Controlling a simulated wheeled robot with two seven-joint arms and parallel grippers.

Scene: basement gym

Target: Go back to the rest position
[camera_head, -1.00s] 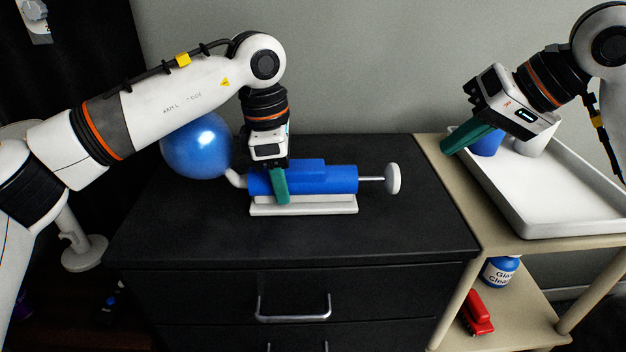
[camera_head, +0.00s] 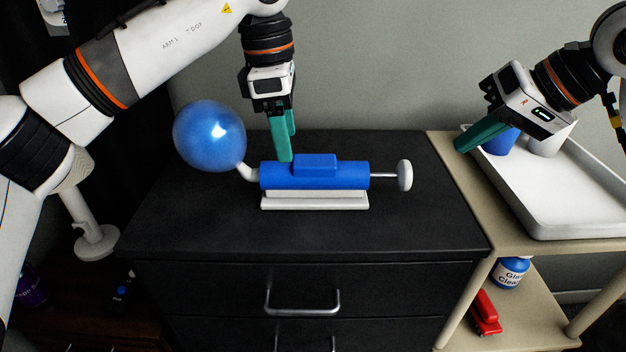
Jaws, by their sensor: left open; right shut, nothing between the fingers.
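My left gripper (camera_head: 287,158) points down just above and behind the blue pump; its green fingers are open with nothing between them. The blue pump (camera_head: 315,176) lies on a white base on the black cabinet, with a white handle (camera_head: 404,175) at its right end. A blue balloon (camera_head: 209,136) sits at the white nozzle on the pump's left. My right gripper (camera_head: 462,148) is shut and empty, tilted down to the left over the left edge of the white tray.
The black cabinet (camera_head: 420,225) has free top around the pump. To the right a beige cart carries the white tray (camera_head: 570,190) with a blue cup (camera_head: 500,142) and a white cup (camera_head: 546,143). A cleaner bottle (camera_head: 510,272) and red object (camera_head: 486,314) are on its lower shelf.

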